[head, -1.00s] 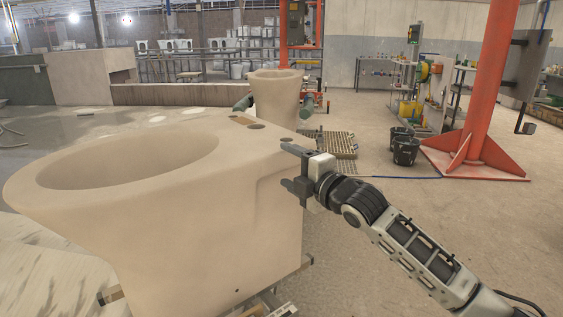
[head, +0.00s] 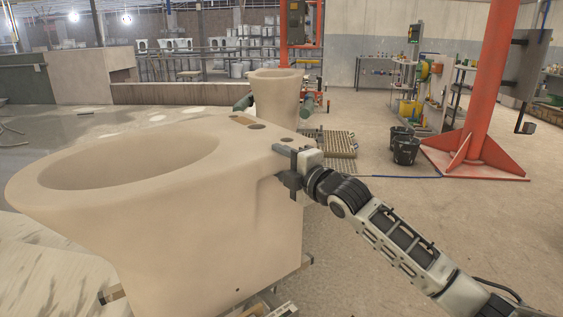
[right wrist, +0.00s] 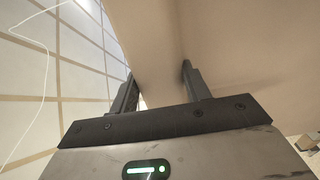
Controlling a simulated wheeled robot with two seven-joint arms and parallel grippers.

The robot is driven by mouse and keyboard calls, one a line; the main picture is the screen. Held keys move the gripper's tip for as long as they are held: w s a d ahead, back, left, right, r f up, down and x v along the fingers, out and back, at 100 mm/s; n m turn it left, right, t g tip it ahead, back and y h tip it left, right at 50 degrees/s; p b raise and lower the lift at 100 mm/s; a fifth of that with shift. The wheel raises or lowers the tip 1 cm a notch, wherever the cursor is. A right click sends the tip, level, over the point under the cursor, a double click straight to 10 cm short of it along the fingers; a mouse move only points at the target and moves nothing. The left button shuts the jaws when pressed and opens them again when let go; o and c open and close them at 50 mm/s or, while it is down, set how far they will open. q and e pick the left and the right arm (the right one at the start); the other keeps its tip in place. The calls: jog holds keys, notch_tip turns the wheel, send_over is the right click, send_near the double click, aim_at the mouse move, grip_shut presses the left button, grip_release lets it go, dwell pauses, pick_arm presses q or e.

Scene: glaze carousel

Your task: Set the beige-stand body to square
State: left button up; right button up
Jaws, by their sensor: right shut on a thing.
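A large beige toilet-shaped body (head: 210,225) fills the left and middle of the head view, with a wide oval opening toward the left and small holes on its flat rear deck. It rests on a stand whose parts (head: 285,308) show only at its lower edge. My right gripper (head: 284,168) is at the body's right rear edge, shut on it. In the right wrist view the two fingers (right wrist: 157,85) sit on either side of a beige ridge of the body (right wrist: 155,50). My left gripper is not in view.
A second beige body (head: 275,95) stands behind the first. A pallet-like grate (head: 338,143) and black buckets (head: 405,150) are on the floor beyond my right arm. An orange column (head: 483,90) stands at the right. The floor at lower right is open.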

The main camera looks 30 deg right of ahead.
jog(key=shift+w+d+r, duration=0.1)
jog(key=shift+d+r, duration=0.1)
jog(key=shift+d, duration=0.45)
jog(key=shift+d+f, duration=0.2)
jog(key=shift+d, duration=0.05)
jog(key=o, duration=1.4)
jog(key=shift+a, duration=0.1)
jog(key=shift+s, duration=0.3)
jog(key=s, duration=0.5)
jog(key=s+d, duration=0.1)
jog(key=s, duration=0.4)
jog(key=s+d, duration=0.1)
jog(key=s, duration=0.4)
jog(key=shift+s+d, duration=0.1)
